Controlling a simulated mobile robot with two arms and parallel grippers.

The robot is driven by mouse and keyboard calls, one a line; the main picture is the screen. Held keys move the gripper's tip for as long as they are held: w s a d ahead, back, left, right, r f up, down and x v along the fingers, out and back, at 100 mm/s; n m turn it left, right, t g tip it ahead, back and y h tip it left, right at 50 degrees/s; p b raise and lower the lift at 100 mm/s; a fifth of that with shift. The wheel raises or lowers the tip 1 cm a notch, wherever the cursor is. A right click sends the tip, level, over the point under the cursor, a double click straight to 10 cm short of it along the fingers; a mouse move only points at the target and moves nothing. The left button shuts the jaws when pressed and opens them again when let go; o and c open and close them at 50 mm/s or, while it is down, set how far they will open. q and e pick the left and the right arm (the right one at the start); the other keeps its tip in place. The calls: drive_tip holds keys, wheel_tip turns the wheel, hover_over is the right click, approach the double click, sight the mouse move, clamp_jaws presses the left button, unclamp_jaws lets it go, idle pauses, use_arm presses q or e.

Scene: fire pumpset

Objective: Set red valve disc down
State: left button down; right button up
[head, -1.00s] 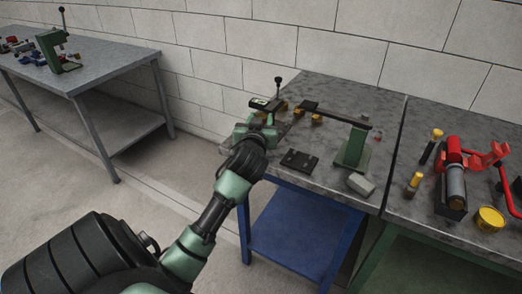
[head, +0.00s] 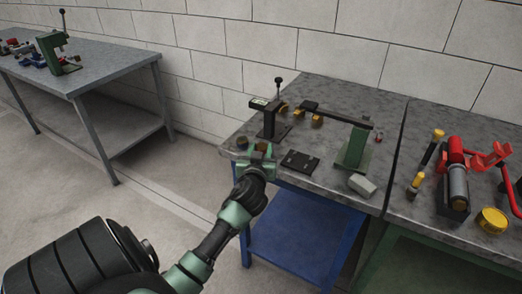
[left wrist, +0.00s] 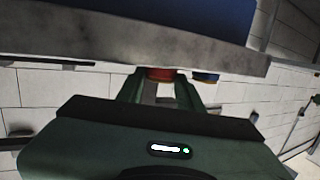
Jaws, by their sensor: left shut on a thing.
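My left gripper (head: 259,154) is at the front left part of the stone-topped workbench (head: 330,186), in front of a black post stand. In the left wrist view my left gripper (left wrist: 162,82) is shut on the red valve disc (left wrist: 160,74), of which only a thin red strip shows between the fingertips. In the head view the fingers hide the disc. I cannot tell whether the red disc touches the bench. My right gripper is not in view.
The black post stand (head: 269,122) is close behind the gripper. A black plate with holes (head: 300,161) lies to its right. A green stand (head: 354,150) and a grey block (head: 361,185) are further right. Red-handled equipment (head: 456,165) occupies the adjoining bench.

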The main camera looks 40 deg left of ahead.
use_arm(q)
drive_tip(key=shift+f, duration=0.1)
drive_tip(key=c, duration=0.9)
unclamp_jaws()
drive_tip(key=shift+r, duration=0.2)
drive_tip(key=shift+s+d+f, duration=0.1)
drive_tip(key=shift+s+d, duration=0.15)
drive_tip(key=shift+s, duration=0.05)
drive_tip(key=b+v, duration=0.1)
drive_tip(key=v, duration=1)
drive_tip(key=shift+s, duration=0.15)
